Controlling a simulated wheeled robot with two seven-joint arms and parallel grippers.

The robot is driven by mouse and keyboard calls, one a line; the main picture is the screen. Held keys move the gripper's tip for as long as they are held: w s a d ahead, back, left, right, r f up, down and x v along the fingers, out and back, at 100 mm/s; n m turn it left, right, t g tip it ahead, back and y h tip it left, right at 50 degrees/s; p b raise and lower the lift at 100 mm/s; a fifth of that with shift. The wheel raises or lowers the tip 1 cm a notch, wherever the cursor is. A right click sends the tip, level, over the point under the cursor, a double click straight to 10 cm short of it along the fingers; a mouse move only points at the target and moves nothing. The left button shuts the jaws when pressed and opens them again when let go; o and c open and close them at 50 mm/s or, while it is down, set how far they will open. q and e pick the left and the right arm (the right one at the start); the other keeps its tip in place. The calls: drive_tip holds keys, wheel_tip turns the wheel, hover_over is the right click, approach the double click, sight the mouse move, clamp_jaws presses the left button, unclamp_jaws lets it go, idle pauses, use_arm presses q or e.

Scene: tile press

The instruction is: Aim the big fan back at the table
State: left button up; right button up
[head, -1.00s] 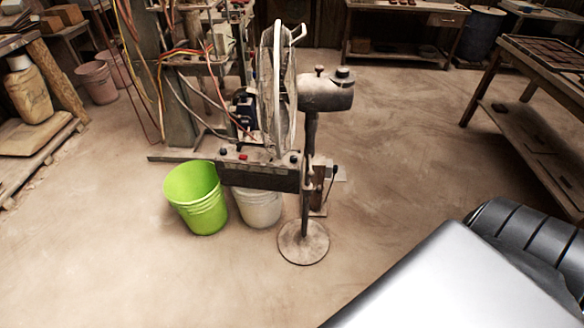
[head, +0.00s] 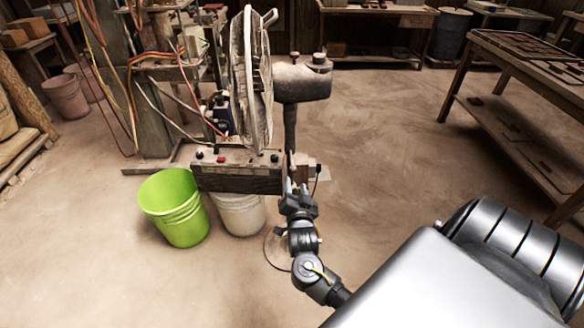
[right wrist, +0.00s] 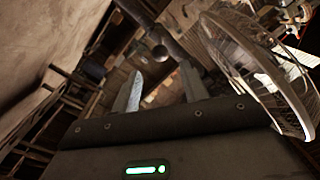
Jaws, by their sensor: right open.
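The big fan (head: 250,85) stands in front of the press machine, its round cage seen nearly edge-on and facing left, its motor housing (head: 303,82) on the right. Its pole (head: 290,128) runs down behind my right gripper (head: 296,186); the round base is mostly hidden by my arm. My right gripper is open in front of the lower pole, with nothing seen between its fingers; contact with the pole cannot be told. In the right wrist view the fingers (right wrist: 161,85) stand apart and the fan cage (right wrist: 262,75) is at the right. A table (head: 535,48) with dark tiles stands at the right.
The press machine (head: 240,170) with hanging cables is close behind and left of the fan. A green bucket (head: 178,215) and a whitish bucket (head: 238,215) stand below it. Floor between fan and right table is clear. Another table (head: 375,10) stands at the back.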

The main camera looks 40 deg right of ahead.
sight(293, 171)
drive_tip(key=x, duration=1)
drive_tip(key=shift+w+d, duration=0.25)
drive_tip(key=shift+w, duration=0.05)
clamp_jaws()
